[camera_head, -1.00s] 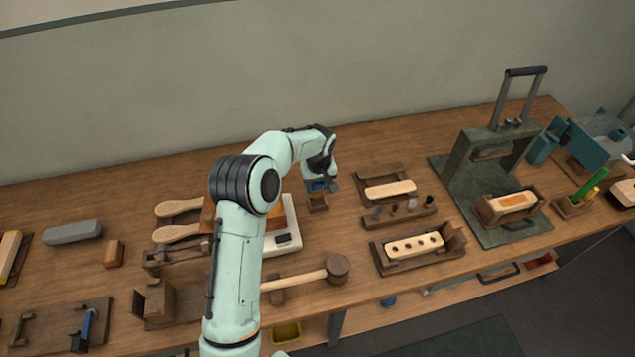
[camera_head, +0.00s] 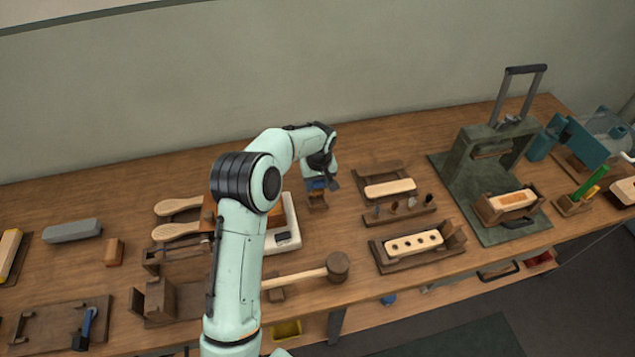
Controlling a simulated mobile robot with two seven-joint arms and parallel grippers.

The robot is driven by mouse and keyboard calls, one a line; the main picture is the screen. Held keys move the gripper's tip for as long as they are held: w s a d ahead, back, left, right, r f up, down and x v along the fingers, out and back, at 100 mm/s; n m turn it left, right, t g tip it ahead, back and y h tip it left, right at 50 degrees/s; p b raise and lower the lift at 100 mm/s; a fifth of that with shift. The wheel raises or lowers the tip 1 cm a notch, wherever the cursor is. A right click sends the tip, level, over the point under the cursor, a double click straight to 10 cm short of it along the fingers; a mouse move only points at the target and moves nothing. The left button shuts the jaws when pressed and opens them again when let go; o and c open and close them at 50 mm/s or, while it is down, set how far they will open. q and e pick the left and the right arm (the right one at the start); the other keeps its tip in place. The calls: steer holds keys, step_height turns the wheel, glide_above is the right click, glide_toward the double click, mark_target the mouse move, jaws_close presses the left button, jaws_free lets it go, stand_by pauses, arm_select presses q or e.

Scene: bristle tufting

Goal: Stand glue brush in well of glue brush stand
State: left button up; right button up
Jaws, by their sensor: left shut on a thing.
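My left gripper (camera_head: 321,181) points down over the back middle of the bench, just behind the scale. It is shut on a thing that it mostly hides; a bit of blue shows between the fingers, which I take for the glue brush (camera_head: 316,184). My right gripper is not in view.
A white scale (camera_head: 287,241) and wooden paddle brushes (camera_head: 178,230) lie to the left. A mallet (camera_head: 337,266) lies in front. A rack of small tufts (camera_head: 399,212) and a drilled block (camera_head: 413,243) stand to the right. The bench behind is clear.

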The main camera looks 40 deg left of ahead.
mark_target(317, 194)
arm_select(q)
steer(key=shift+f, duration=0.25)
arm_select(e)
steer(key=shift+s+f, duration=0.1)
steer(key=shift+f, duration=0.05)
arm_select(q)
steer(key=shift+f+b, duration=0.85)
steer(key=shift+f, duration=1.4)
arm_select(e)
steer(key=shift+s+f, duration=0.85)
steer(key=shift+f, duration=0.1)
arm_select(q)
steer(key=shift+f, duration=0.4)
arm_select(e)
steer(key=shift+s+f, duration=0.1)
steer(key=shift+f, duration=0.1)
arm_select(q)
steer(key=o, duration=1.6)
steer(key=shift+r, duration=0.1)
steer(key=shift+r+p, duration=1.1)
steer(key=shift+r, duration=2.35)
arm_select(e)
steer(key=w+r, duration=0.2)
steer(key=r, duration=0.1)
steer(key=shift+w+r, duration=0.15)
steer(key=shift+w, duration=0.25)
arm_select(q)
steer(key=shift+f, duration=0.1)
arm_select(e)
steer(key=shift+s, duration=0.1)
